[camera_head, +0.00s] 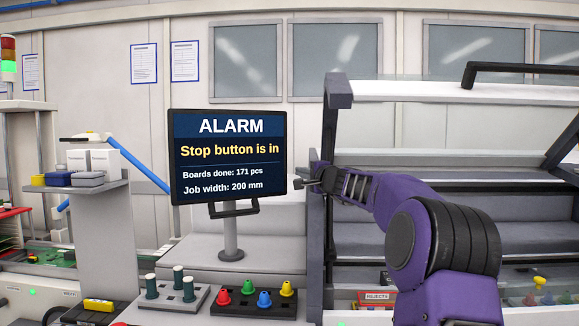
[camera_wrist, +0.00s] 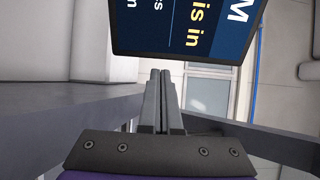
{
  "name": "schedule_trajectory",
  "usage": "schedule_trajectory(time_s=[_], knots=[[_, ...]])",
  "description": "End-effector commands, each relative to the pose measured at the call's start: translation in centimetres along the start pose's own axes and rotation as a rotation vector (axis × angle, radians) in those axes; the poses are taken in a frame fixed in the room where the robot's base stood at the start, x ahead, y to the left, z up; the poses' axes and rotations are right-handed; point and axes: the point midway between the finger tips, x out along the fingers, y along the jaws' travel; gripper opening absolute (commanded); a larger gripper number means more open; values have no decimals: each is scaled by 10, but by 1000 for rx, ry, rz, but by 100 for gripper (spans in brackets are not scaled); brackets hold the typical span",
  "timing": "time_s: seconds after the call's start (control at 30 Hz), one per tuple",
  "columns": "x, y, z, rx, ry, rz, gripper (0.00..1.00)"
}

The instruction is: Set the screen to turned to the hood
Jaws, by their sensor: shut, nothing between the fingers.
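The screen (camera_head: 228,158) stands on a grey post in the middle of the head view. It reads "ALARM, Stop button is in" and faces roughly toward my head camera. A dark handle (camera_head: 234,209) runs under its lower edge. The hood (camera_head: 450,90), with a clear panel and dark frame, stands raised at the right. My gripper (camera_head: 303,184) is shut and empty, just right of the screen's right edge. In the wrist view my closed fingers (camera_wrist: 160,75) point toward the screen (camera_wrist: 185,25). I cannot tell whether they touch it.
Trays with green pegs (camera_head: 178,282) and coloured knobs (camera_head: 263,298) lie below the screen. A grey shelf (camera_head: 85,187) with small boxes stands at the left. The dark hood frame post (camera_head: 328,130) rises close to my gripper. A black hood handle (camera_head: 520,68) is at the top right.

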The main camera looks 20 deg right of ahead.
Motion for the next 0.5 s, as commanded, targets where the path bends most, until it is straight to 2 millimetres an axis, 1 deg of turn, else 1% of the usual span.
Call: schedule_trajectory(time_s=[0.03,0.2,0.4,0.5], knots=[[11,-4,1,2,-2,1,0],[41,-5,1,-1,-1,2,0],[71,-6,0,-2,0,1,0],[83,-4,1,-2,-1,2,0]])
